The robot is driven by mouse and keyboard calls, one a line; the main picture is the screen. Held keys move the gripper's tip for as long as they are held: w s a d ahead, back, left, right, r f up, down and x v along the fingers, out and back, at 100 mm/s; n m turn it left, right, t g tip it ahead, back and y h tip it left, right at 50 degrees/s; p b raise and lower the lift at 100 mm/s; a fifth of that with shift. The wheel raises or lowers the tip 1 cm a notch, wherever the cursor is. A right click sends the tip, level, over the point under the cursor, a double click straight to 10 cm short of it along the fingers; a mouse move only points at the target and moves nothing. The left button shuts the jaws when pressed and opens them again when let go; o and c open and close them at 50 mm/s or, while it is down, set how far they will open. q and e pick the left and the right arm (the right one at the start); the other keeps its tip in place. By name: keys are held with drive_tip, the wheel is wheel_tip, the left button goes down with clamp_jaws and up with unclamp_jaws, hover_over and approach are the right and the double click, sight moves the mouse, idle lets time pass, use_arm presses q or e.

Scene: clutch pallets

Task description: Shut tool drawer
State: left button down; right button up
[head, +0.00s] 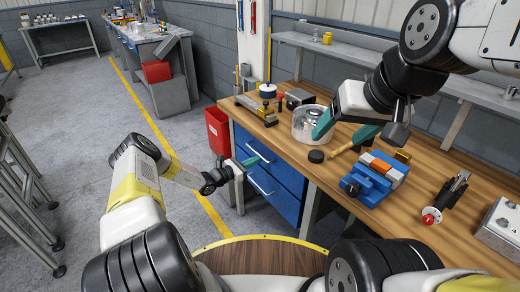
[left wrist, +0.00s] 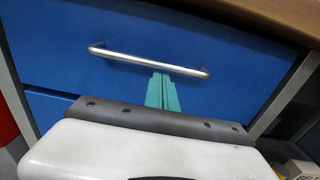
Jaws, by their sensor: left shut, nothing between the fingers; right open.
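The workbench holds two blue drawers, an upper drawer (head: 284,172) and a lower drawer (head: 272,200), each with a metal bar handle. The upper front looks about in line with the lower one; any small gap is hard to tell. In the left wrist view, the upper drawer (left wrist: 215,50) fills most of the picture, with its handle (left wrist: 125,55) crossing it. My left gripper (head: 254,161) is shut and empty at the upper drawer's front. Its teal fingertips (left wrist: 161,82) are just below the handle; contact is unclear. My right gripper (head: 346,128) is open above the bench, near a glass jar.
A red bin (head: 217,130) hangs left of the drawers. The floor left of them is clear.

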use_arm(q)
drive_tip(key=v, duration=1.1)
drive_tip(key=s+d+r+m+g+y, duration=0.1)
drive_tip(key=s+d+r+m+g, duration=0.2)
drive_tip(key=r+m, duration=0.45)
drive_tip(key=s+d+r+m+g+y, duration=0.15)
drive_tip(key=s+r+m+g, duration=0.35)
drive_tip(key=r, duration=0.5)
drive_tip(key=s+d+r+m+g+y, duration=0.1)
drive_tip(key=s+r+m+g+y, duration=0.1)
drive_tip(key=s+r+m, duration=0.5)
drive_tip(key=s+a+r+m+t+y, duration=0.2)
drive_tip(key=s+a+r+m+y, duration=0.1)
drive_tip(key=s+r, duration=0.5)
drive_tip(key=s+a+r+m+t+y, duration=0.3)
drive_tip(key=s+r, duration=0.6)
drive_tip(key=s, duration=0.3)
drive_tip(key=shift+s+a+r+m+y, duration=0.3)
drive_tip(key=shift+s+a+m+y, duration=0.15)
drive_tip(key=shift+y, duration=0.3)
